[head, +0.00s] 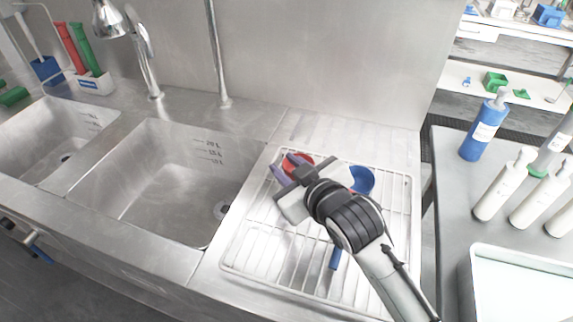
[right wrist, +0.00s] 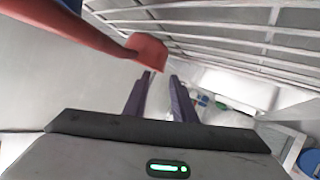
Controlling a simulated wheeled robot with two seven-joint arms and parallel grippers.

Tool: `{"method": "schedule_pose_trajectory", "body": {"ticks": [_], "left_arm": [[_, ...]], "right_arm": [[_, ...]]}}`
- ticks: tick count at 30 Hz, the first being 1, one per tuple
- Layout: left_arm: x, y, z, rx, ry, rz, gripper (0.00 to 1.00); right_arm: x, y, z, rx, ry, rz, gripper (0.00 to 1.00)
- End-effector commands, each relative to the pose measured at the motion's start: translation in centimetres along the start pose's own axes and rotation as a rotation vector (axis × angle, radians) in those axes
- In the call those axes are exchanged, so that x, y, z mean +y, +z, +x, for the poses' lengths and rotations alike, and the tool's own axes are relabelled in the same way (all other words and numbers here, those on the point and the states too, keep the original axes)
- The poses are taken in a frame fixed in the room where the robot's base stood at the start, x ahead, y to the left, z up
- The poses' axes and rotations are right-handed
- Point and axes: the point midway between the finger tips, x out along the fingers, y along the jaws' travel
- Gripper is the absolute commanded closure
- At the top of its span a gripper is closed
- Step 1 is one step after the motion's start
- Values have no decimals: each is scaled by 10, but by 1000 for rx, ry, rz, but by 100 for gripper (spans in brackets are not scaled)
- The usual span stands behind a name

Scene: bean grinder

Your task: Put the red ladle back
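My right gripper (head: 284,167) is over the wire drying rack (head: 246,268), its two purple fingers apart with nothing seen between them. The red ladle (head: 305,159) shows in the head view as a small red patch just behind the fingers; my gripper and wrist hide the rest. In the right wrist view the red ladle (right wrist: 150,51) lies just beyond the fingertips (right wrist: 160,76), with a long red part running to the upper left. I cannot tell whether the fingers touch it. My left gripper is not in view.
A blue ladle (head: 364,181) lies on the rack right of my wrist. A steel sink (head: 160,185) is left of the rack. A side table holds a blue bottle (head: 482,135) and several white bottles. A holder (head: 95,83) with red and green tools stands far left.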

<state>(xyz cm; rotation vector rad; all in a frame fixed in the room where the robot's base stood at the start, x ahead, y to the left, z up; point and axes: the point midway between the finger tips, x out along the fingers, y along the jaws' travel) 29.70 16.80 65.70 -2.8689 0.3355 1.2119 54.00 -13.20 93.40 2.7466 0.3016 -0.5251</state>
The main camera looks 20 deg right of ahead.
Motion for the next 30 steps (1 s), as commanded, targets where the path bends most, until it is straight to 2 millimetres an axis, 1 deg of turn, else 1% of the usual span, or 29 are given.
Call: {"method": "schedule_pose_trajectory", "body": {"ticks": [5, 10, 14, 18, 22, 23, 24, 30], "left_arm": [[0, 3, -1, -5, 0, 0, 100], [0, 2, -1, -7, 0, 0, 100], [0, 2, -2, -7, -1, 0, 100], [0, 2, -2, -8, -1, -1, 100], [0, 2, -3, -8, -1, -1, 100], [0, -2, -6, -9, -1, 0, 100], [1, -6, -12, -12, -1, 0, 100], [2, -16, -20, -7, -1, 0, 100]], "right_arm": [[0, -1, 0, 1, 0, 0, 76], [3, -9, -7, 2, 0, 0, 76], [2, -8, -32, 1, -1, 0, 76], [2, -8, -66, 0, 0, 0, 76], [2, -8, -95, 0, -1, 0, 76], [3, -10, -101, -2, -1, 0, 76], [4, -11, -106, -6, 0, -1, 76], [3, -9, -121, -2, 0, -1, 76]]}}
